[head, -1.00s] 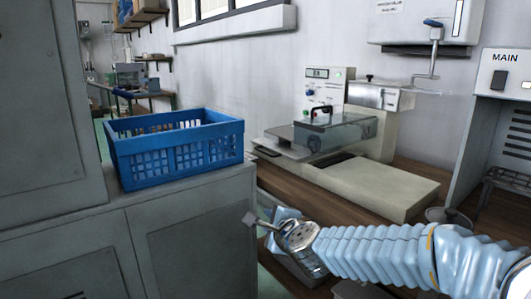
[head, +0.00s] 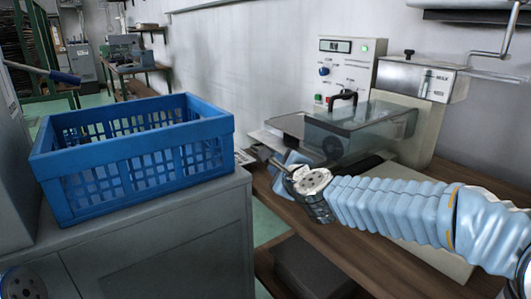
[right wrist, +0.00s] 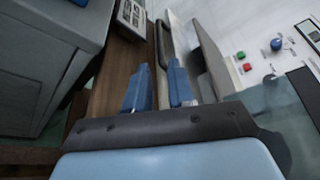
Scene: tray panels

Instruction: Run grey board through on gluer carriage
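The gluer (head: 405,100) is a cream machine with a control panel (head: 345,75), a clear cover and a black handle (head: 343,97). A flat metal plate (head: 290,124) extends from its left side. I cannot make out a separate grey board or tell whether one lies under the cover. My right gripper (head: 281,164) is in front of the gluer's left end, partly hidden by its wrist. My left gripper is out of view.
A blue crate (head: 140,175) stands on a grey cabinet (head: 190,235) at the left. The gluer stands on a wooden bench (head: 350,255). A lever with a blue grip (head: 62,77) sticks out at the far left. A gap lies between cabinet and bench.

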